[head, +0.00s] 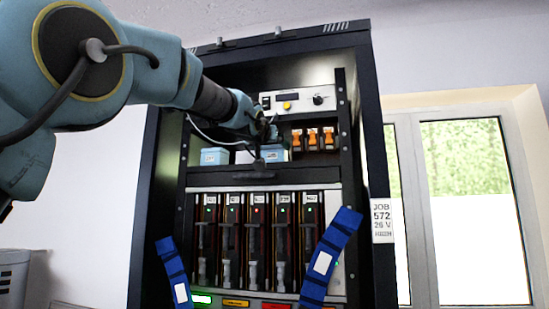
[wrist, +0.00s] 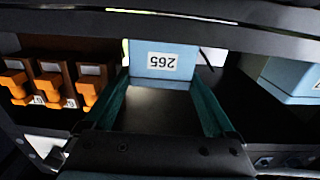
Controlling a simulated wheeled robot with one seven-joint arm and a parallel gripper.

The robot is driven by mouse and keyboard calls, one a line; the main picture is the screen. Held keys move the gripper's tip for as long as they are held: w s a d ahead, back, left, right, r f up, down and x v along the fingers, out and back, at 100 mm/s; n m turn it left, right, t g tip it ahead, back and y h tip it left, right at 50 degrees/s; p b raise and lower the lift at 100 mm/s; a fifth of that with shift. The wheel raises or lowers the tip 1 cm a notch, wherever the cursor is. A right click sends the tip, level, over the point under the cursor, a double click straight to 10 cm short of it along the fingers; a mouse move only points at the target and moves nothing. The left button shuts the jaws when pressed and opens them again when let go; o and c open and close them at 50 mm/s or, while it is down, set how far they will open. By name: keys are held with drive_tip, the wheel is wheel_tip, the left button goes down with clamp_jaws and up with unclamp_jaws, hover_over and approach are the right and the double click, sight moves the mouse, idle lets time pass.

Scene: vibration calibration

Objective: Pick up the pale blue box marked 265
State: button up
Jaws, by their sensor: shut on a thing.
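The pale blue box marked 265 (wrist: 164,60) is between my gripper's two green fingers (wrist: 162,80) in the wrist view, its label upside down. My gripper is shut on it, with the fingertips at its two sides. In the head view the box (head: 272,153) is on the upper shelf of the rack, partly hidden behind my gripper (head: 262,140). I cannot tell whether it still touches the shelf.
A second pale blue box (head: 214,156) stands to the left on the shelf; it also shows in the wrist view (wrist: 292,78). Orange-handled switches (head: 313,138) are to the right. The rack's frame (head: 362,150) encloses the shelf, with a panel (head: 292,101) above.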

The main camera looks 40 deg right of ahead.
drive_tip(key=shift+c, duration=0.8)
drive_tip(key=shift+r, duration=0.15)
